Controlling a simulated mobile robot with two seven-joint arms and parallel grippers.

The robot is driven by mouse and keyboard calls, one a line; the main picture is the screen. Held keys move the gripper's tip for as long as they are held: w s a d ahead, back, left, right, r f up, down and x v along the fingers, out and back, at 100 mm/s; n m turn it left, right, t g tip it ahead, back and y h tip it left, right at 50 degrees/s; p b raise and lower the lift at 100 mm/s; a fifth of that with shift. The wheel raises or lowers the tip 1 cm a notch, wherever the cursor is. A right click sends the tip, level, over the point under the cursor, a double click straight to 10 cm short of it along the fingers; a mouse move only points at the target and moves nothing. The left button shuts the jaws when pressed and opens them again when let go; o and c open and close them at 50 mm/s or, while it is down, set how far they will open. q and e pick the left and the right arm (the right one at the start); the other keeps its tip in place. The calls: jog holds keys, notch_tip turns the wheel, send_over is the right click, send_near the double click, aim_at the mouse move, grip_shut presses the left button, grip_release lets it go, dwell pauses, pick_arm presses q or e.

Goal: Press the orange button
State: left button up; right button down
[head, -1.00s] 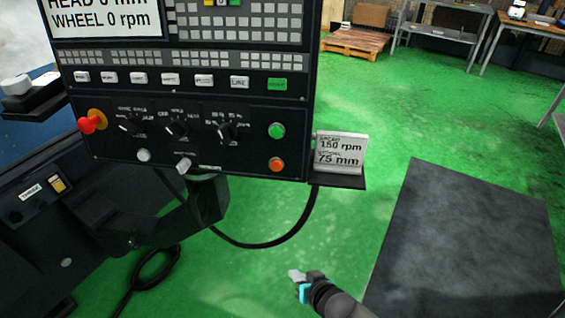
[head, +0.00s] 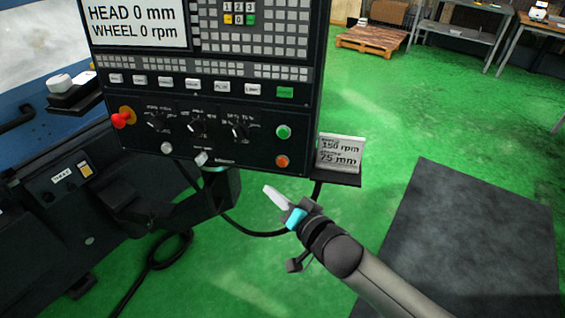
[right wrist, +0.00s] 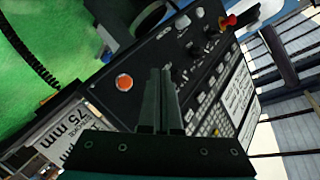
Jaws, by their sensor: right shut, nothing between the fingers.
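The orange button (head: 282,161) is at the lower right corner of the black control panel (head: 225,150), below a green button (head: 283,131). It also shows in the right wrist view (right wrist: 124,82), to the left of the fingertips. My right gripper (head: 268,191) is shut and empty. In the head view it appears below and slightly left of the orange button, apart from it. In the right wrist view the two fingers (right wrist: 160,75) lie side by side and point toward the panel. My left gripper is not in view.
A sign reading 150 rpm and 75 mm (head: 341,153) stands on a small shelf right of the panel. A red emergency knob (head: 121,120) is at the panel's left. A black cable (head: 250,228) hangs below. A dark mat (head: 470,240) lies on the open green floor.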

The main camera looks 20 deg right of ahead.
aim_at(282, 162)
jog(key=shift+w+d+f+b, duration=0.3)
jog(key=shift+w+d+b, duration=0.4)
jog(key=shift+w, duration=0.55)
jog(key=shift+w+d+f+b, duration=0.25)
jog(key=shift+w+d+b, duration=0.35)
jog(key=shift+w, duration=0.65)
jog(key=shift+w+d+f+b, duration=0.3)
jog(key=shift+w+d+b, duration=0.15)
jog(key=shift+w+d, duration=0.65)
jog(key=shift+w+a, duration=0.15)
jog(key=shift+w, duration=0.1)
jog(key=shift+w, duration=0.3)
